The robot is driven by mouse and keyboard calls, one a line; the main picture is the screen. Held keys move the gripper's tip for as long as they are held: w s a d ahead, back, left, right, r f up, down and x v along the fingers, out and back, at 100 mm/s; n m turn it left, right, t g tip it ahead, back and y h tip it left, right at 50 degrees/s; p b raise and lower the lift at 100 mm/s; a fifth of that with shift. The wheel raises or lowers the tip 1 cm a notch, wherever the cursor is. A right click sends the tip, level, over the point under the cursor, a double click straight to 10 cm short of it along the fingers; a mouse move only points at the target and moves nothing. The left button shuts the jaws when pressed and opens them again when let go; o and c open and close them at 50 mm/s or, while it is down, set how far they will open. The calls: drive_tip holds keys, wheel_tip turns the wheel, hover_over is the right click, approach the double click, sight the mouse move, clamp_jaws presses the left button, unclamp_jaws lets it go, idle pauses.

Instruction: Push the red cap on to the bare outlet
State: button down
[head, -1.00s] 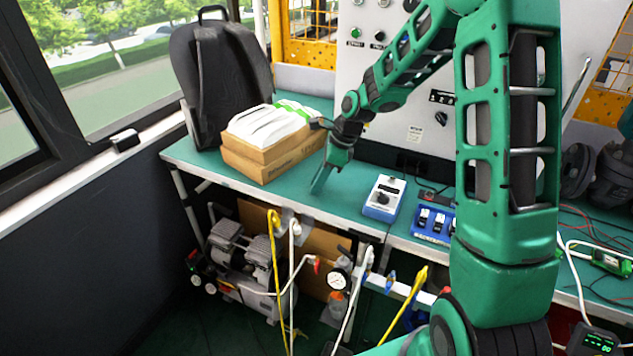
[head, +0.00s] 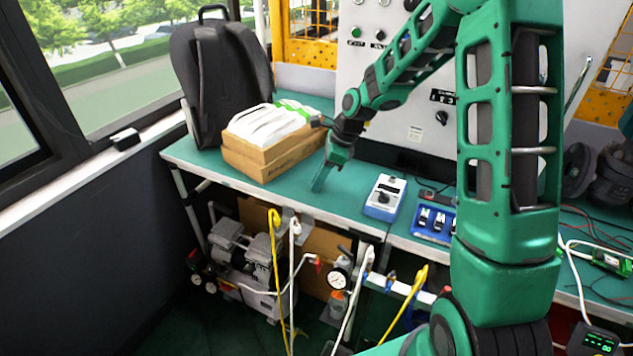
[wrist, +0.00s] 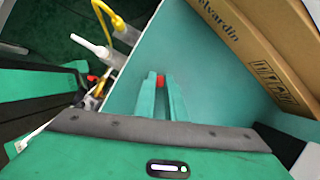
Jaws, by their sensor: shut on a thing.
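My gripper (head: 319,183) points down just above the green bench top near its front edge, beside the cardboard boxes. In the wrist view its two green fingers (wrist: 161,79) are shut on the small red cap (wrist: 160,82), which shows between the tips. The fingers hide the cap in the head view. Below the bench edge, hoses hang from fittings: a yellow hose (head: 275,245) and a white hose (head: 293,255). In the wrist view the fittings show at upper left, by the yellow hose (wrist: 105,13). I cannot tell which outlet is bare.
Stacked cardboard boxes (head: 258,160) stand left of my gripper, with a black backpack (head: 220,80) behind. A blue and white instrument (head: 384,198) sits to the right. A compressor (head: 240,255) and a pressure gauge (head: 338,281) are below the bench.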

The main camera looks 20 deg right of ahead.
drive_tip(key=shift+r, duration=1)
idle(0.8)
drive_tip(key=shift+r, duration=1.85)
